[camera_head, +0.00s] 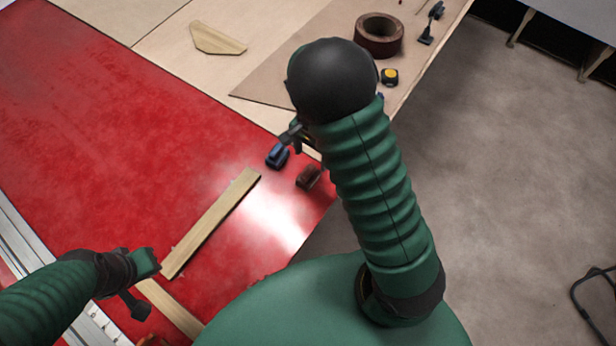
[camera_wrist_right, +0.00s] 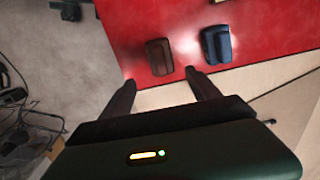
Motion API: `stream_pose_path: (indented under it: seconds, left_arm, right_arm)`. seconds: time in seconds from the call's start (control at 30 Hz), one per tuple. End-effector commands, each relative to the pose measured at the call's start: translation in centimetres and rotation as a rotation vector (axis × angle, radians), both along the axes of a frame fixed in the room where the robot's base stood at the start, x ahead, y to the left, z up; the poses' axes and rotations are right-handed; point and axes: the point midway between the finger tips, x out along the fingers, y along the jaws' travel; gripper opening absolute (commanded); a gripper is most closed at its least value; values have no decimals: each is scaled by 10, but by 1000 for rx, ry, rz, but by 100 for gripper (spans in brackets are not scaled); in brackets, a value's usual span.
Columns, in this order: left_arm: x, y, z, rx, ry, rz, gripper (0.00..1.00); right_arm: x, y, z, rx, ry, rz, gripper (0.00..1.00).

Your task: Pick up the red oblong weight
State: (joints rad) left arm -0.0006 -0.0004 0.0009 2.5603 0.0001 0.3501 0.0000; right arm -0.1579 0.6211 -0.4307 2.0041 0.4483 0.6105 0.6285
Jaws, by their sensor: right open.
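The red oblong weight (camera_head: 309,177) is dark brownish red and lies on the red tabletop near its right edge, beside my right forearm. In the right wrist view the weight (camera_wrist_right: 159,56) shows whole, just beyond the fingertips and roughly in line with the gap between them. My right gripper (camera_wrist_right: 163,86) is open and empty, apart from the weight. In the head view the right gripper (camera_head: 299,137) is partly hidden by its own arm. My left gripper (camera_head: 143,284) is low at the left; its finger gap is unclear.
A blue weight (camera_head: 277,156) lies close beside the red one. A wooden strip (camera_head: 212,222) lies on the red surface (camera_head: 110,110). A brown tape roll (camera_head: 379,36) and a yellow-black tape measure (camera_head: 390,77) are on the plywood area. Grey floor lies right of the table.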

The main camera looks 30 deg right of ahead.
Motion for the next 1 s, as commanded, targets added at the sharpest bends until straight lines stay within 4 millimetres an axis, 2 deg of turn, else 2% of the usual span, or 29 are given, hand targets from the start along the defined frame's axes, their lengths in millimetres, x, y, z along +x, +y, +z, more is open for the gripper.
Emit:
stream_pose_path:
  seconds: [0.03,0.1,0.27,0.53,0.63,0.8,1.0]
  left_arm:
    - [0,0,-4,0,0,0,0]
    - [0,0,-5,0,0,0,0]
    - [0,0,-7,0,0,1,0]
    - [0,1,-9,0,0,2,0]
    - [0,1,-10,0,0,2,0]
    - [0,0,-9,0,0,1,0]
    - [0,0,-9,0,0,1,0]
  right_arm:
    - [-1,4,-15,-2,5,2,71]
    - [0,7,-28,-6,3,5,71]
    - [0,12,-44,-11,0,6,71]
    - [-2,1,-90,-4,1,5,71]
    - [-2,-1,-97,-1,1,4,71]
    - [-2,2,-96,-5,-2,5,71]
    - [-2,5,-95,-8,-2,6,46]
